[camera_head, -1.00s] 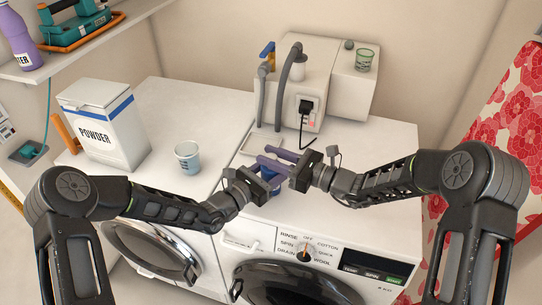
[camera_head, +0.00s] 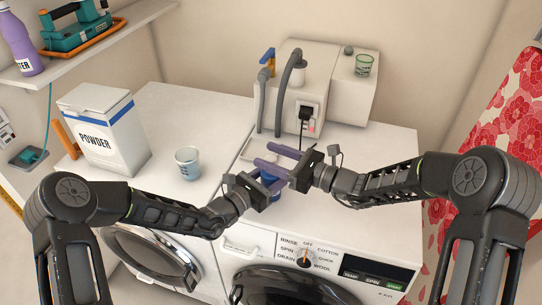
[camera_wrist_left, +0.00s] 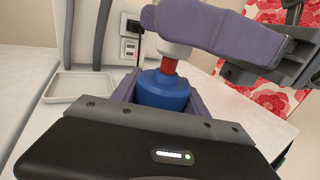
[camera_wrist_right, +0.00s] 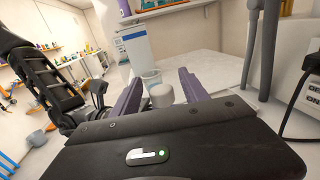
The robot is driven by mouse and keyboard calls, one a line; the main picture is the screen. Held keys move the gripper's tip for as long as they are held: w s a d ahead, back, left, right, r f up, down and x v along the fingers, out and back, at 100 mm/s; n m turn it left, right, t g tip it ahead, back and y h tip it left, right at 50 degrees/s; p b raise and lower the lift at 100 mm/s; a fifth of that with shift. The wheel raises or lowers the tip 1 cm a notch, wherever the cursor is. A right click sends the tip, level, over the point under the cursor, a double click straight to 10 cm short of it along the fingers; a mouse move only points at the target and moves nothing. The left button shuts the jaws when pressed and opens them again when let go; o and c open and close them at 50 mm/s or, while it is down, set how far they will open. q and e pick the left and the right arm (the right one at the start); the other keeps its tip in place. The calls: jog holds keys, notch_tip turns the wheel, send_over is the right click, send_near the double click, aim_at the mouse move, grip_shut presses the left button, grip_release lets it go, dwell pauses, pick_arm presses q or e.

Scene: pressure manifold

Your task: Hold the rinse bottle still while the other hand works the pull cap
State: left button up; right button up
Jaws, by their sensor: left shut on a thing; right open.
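The rinse bottle (camera_wrist_left: 160,92) is blue with a red neck (camera_wrist_left: 170,65) and a white pull cap (camera_wrist_left: 174,47). It stands upright on the washer top; in the head view (camera_head: 269,177) it is largely hidden by the grippers. My left gripper (camera_head: 268,184) is shut on the blue body, a finger on each side in the left wrist view. My right gripper (camera_head: 263,154) is open at cap height. In the right wrist view the white cap (camera_wrist_right: 162,96) shows between its spread fingers, with gaps beside it. Contact with the cap cannot be told.
A white machine with hoses (camera_head: 295,90) stands behind, with a shallow white tray (camera_wrist_left: 78,87) before it. A cup (camera_head: 188,163) and a powder box (camera_head: 104,130) stand to the left. The washer's right top is clear apart from my right arm.

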jog(key=shift+d, duration=0.1)
jog(key=v, duration=1.1)
jog(key=shift+s+d, duration=0.2)
jog(key=shift+d, duration=0.15)
pick_arm(q)
jog(key=o, duration=1.6)
jog(key=shift+s+a, duration=0.1)
jog(key=v, duration=1.1)
jog(key=shift+s+a, duration=0.25)
jog(key=shift+a, duration=0.1)
pick_arm(e)
jog(key=shift+a, duration=0.1)
